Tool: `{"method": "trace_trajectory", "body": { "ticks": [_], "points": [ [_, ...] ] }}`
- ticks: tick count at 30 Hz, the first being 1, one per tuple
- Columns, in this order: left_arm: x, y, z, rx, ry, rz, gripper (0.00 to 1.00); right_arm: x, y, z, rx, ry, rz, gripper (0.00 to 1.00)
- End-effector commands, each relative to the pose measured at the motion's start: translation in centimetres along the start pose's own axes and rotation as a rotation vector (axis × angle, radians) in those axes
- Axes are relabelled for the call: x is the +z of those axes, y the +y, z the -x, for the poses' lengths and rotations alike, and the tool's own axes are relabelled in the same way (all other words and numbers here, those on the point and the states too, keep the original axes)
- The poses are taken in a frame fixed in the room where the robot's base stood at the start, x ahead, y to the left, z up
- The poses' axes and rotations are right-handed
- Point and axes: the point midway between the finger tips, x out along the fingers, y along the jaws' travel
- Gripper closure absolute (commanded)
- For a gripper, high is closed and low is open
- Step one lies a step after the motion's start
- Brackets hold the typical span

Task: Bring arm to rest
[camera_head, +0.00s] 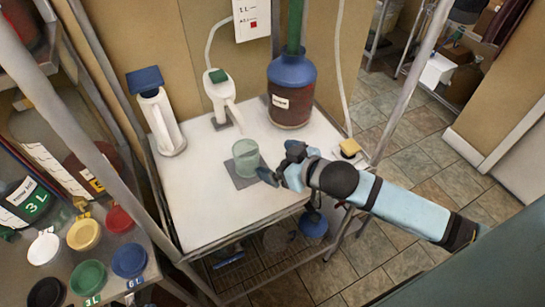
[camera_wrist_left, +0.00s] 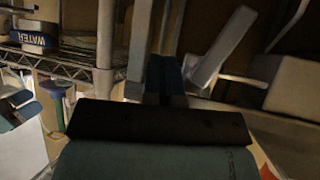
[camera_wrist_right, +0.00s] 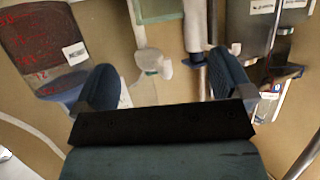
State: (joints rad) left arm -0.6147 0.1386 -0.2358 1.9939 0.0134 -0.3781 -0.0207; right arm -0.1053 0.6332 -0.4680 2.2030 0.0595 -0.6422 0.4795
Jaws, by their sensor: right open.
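My right gripper (camera_head: 278,164) is open and empty, just right of a translucent green cup (camera_head: 246,158) on the white table. The cup stands upright on a small grey mat (camera_head: 245,182), apart from the fingers as far as I can tell. In the right wrist view my right gripper (camera_wrist_right: 168,85) shows its two blue fingers wide apart with nothing between them. My left gripper (camera_wrist_left: 166,80) shows only in the left wrist view, with its dark fingers together and nothing visible held. It is outside the head view.
A blue-topped carboy (camera_head: 291,90) stands at the table's back right. A white jug with a blue top (camera_head: 160,115) and a white dispenser (camera_head: 221,95) stand at the back. A shelf with coloured lids (camera_head: 84,234) is at the left. Tiled floor (camera_head: 420,160) is open at right.

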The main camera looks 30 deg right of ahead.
Motion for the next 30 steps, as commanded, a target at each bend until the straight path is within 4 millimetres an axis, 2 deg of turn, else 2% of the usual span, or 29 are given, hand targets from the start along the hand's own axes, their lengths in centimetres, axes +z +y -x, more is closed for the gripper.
{"method": "trace_trajectory", "body": {
  "ticks": [13, 17, 20, 24, 30],
  "points": [
    [0.0, -0.1, 0.0, 0.0, 0.001, -0.001, 1.0, 0.0, 0.0, 0.0, 0.001, -0.002, -0.001, 0.02],
    [0.0, -0.1, 0.0, -0.001, 0.001, -0.001, 1.0, 1.0, -0.6, 0.8, 0.033, -0.055, -0.018, 0.02],
    [0.0, -0.1, 0.0, -0.001, 0.001, -0.002, 1.0, 3.0, -1.3, 2.6, 0.091, -0.171, -0.043, 0.02],
    [-0.1, -0.1, 0.0, -0.001, 0.002, -0.002, 1.0, 6.2, -1.9, 6.0, 0.161, -0.362, -0.074, 0.02],
    [-0.1, -0.1, 0.0, -0.002, 0.001, -0.002, 1.0, 9.5, -2.5, 10.4, 0.203, -0.579, -0.113, 0.02]
  ]
}}
